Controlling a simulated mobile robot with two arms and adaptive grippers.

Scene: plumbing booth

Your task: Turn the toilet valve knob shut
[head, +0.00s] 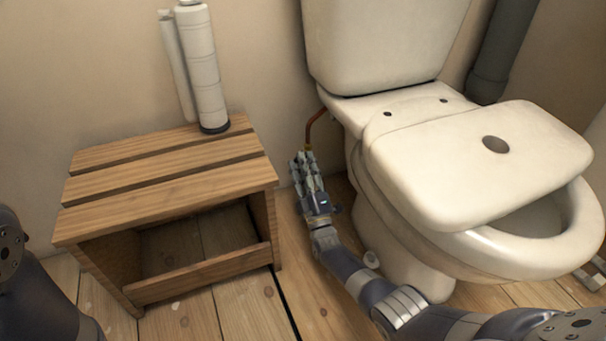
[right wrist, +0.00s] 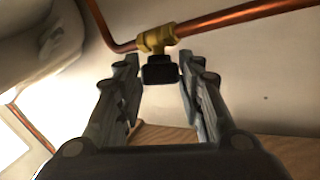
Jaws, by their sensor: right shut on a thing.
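The toilet valve shows in the right wrist view as a brass body (right wrist: 156,38) on a copper pipe, with a black knob (right wrist: 160,72) facing me. My right gripper (right wrist: 160,78) is shut on this knob, one finger on each side of it. In the head view my right gripper (head: 303,160) reaches low toward the wall, between the wooden stool and the toilet (head: 440,150), and hides the valve and knob. How far the knob is turned cannot be told. My left gripper is out of view; only part of my left arm shows at the left edge.
The copper pipe (head: 314,124) runs behind the toilet. A narrow strip of plank floor (head: 295,255) lies between stool and toilet. A grey drainpipe (head: 500,45) stands at the right.

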